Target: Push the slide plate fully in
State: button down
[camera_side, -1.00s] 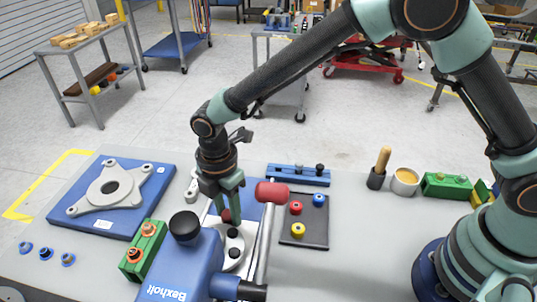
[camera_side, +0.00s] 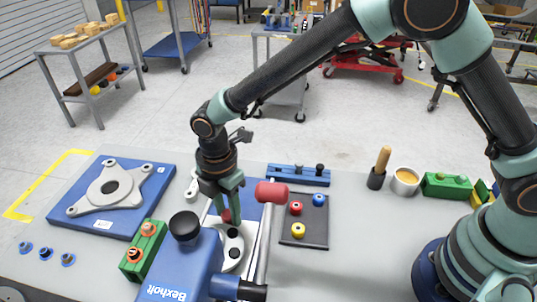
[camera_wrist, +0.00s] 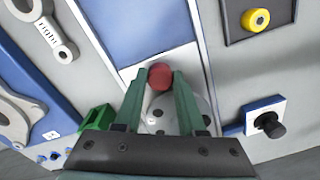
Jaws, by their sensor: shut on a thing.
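The slide plate (camera_side: 231,256) is a light grey metal piece with dark holes and a red knob (camera_side: 225,216). It lies beside the blue Bexholt body, which hides part of it in the side view. In the wrist view the plate (camera_wrist: 150,122) shows between my fingers, with the red knob (camera_wrist: 161,76) at the fingertips. My gripper (camera_side: 227,207) points down and is shut on the red knob; it also shows in the wrist view (camera_wrist: 162,82). A blue panel (camera_wrist: 158,25) lies beyond the knob. I cannot tell how far in the plate sits.
The blue Bexholt body (camera_side: 178,270) with a black knob (camera_side: 185,228) stands close in front. A dark tray (camera_side: 303,233) with coloured knobs lies further right. A green block (camera_side: 145,250) is at left.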

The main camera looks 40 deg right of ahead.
aim_at(223, 229)
jog(key=shift+r, duration=0.1)
jog(key=shift+s+a, duration=1.4)
jog(key=c, duration=0.5)
grip_release()
jog(key=shift+w+r, duration=0.1)
jog(key=shift+r, duration=0.25)
notch_tip(223, 229, up, 11)
jog(key=shift+r, duration=0.2)
jog(key=shift+a, duration=0.1)
